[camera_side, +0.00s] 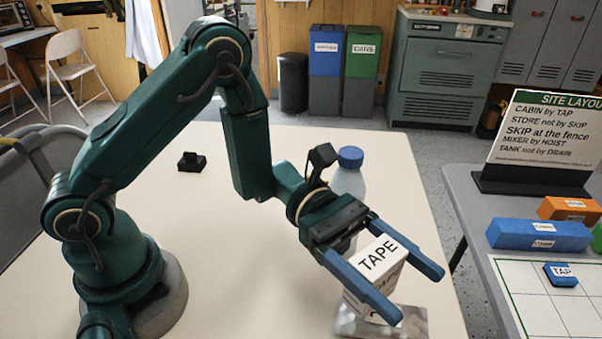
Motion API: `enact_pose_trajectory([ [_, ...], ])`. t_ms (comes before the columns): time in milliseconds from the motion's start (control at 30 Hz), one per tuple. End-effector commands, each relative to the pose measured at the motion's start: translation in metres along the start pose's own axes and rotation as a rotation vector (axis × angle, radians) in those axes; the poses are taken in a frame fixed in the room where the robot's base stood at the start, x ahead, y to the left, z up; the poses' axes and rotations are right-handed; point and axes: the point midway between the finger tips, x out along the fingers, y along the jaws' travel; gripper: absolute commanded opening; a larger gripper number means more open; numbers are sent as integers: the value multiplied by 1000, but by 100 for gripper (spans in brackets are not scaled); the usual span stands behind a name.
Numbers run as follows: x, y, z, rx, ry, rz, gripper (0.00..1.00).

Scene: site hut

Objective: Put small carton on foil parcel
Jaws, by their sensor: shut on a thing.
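The small carton (381,258) is white with the word TAPE on its top face. My gripper (416,296) is shut on it, with one blue finger along each side. The near finger hides part of the carton's front. The foil parcel (414,325) is silvery and lies on the table at the lower edge of the side view, below the gripper and carton. The carton overlaps the parcel in the picture. I cannot tell whether its base touches the parcel, since the finger covers that area.
A small black object (191,162) sits farther back. A grey side table at right holds a sign (545,132), blue block (538,235) and gridded board (562,312). The table's middle is clear.

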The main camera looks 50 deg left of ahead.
Motion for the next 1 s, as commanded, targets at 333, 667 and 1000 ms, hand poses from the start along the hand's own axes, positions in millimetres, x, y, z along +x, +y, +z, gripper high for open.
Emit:
enact_pose_trajectory([
  [333, 0, 0, -31, -3, 0, -2, 23],
  [667, 0, 0, -42, 1, -1, -2, 23],
  [1000, 0, 0, -45, 0, -1, -2, 100],
])
